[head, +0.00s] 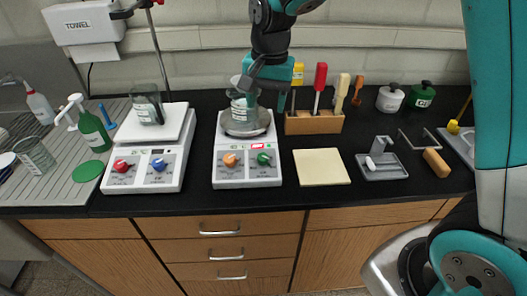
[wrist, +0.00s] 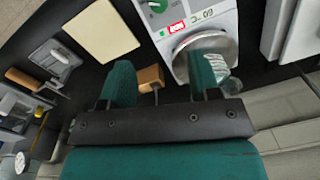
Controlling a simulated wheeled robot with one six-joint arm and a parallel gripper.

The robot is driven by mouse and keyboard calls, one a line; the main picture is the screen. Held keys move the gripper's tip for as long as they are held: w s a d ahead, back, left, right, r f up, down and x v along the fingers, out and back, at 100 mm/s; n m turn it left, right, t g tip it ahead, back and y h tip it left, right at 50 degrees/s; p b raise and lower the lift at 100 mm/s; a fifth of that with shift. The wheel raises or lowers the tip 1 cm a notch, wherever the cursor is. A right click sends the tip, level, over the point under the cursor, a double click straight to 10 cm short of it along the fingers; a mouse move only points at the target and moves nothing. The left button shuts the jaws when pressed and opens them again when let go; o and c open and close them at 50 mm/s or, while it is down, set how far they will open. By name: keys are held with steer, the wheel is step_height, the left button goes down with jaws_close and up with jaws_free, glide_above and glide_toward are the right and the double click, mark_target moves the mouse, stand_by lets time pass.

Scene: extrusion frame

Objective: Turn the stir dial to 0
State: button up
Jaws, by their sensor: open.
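The right-hand white hotplate (head: 247,178) has an orange dial (head: 230,160) and a green dial (head: 263,158) on its front, with a lit red display above the green one. I cannot read which dial is labelled stir. The green dial also shows at the top edge of the wrist view (wrist: 158,6). A glass beaker (head: 240,117) stands on this hotplate's round top plate. My gripper (head: 265,98) is open and empty, above and behind the dials, near the beaker. Its two teal fingers stand apart in the wrist view (wrist: 161,82), one overlapping the beaker.
A second white hotplate (head: 145,178) with red and blue dials stands left, a beaker (head: 147,112) on it. A wooden block (head: 314,124) with upright tools is right of the beaker. A cream pad (head: 321,167) and a grey tray (head: 382,172) lie farther right.

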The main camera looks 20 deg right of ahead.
mark_target(263, 156)
steer(key=f+p, duration=0.1)
steer(key=f, duration=0.4)
steer(key=f+p, duration=0.1)
steer(key=f, duration=0.4)
steer(key=f+p, duration=0.1)
steer(key=f, duration=0.5)
steer(key=shift+w+a+f+p, duration=0.1)
steer(key=shift+a+p, duration=0.2)
steer(key=shift+a, duration=0.05)
steer(key=c, duration=0.9)
